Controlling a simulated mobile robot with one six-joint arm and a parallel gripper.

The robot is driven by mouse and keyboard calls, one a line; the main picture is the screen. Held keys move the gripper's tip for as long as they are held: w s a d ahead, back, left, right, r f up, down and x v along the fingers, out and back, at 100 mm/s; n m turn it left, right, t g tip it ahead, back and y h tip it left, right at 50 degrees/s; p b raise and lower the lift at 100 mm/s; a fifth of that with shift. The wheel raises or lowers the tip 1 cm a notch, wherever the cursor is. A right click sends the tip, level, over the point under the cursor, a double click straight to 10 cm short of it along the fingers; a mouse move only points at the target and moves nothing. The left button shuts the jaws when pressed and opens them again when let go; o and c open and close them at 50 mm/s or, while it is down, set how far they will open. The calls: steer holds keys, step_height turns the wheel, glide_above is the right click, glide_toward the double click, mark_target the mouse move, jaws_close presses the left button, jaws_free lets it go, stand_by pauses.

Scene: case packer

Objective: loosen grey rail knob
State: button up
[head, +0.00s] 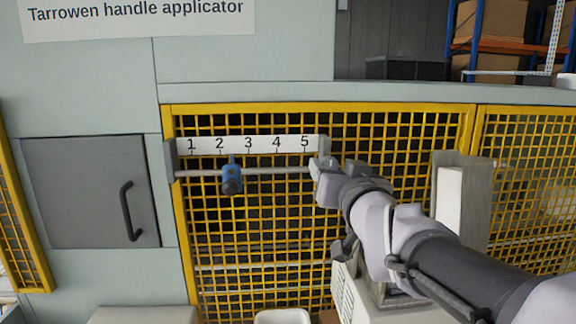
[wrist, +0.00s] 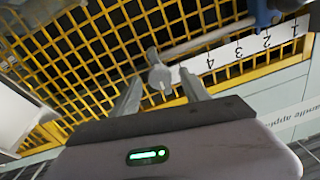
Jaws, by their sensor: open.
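The grey rail knob (wrist: 158,76) shows in the wrist view on the rail, just beyond the scale's 4 and 5 end. My gripper (wrist: 161,80) is open, with one finger on each side of the knob. I cannot tell whether the fingers touch it. In the head view my gripper (head: 322,172) is at the right end of the rail (head: 275,170), by the 5, and hides most of the grey knob. A blue slider (head: 232,175) with a dark knob sits on the rail between 2 and 3, apart from my gripper.
A white scale plate (head: 262,144) numbered 1 to 5 runs above the rail. Yellow mesh guarding (head: 395,130) stands behind it. A grey door with a black handle (head: 128,210) is at the left. A white box (head: 462,200) stands right, behind my arm.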

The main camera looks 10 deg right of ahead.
steer(key=shift+w+f, duration=0.1)
steer(key=shift+w, duration=0.6)
steer(key=shift+s, duration=0.15)
steer(key=shift+c, duration=1.1)
jaws_close()
steer(key=shift+m+b, duration=0.3)
steer(key=m+b, duration=0.5)
steer(key=m, duration=0.3)
steer(key=m+b, duration=0.5)
steer(key=m, duration=0.4)
steer(key=shift+m+t+h, duration=0.3)
steer(key=shift+s, duration=0.1)
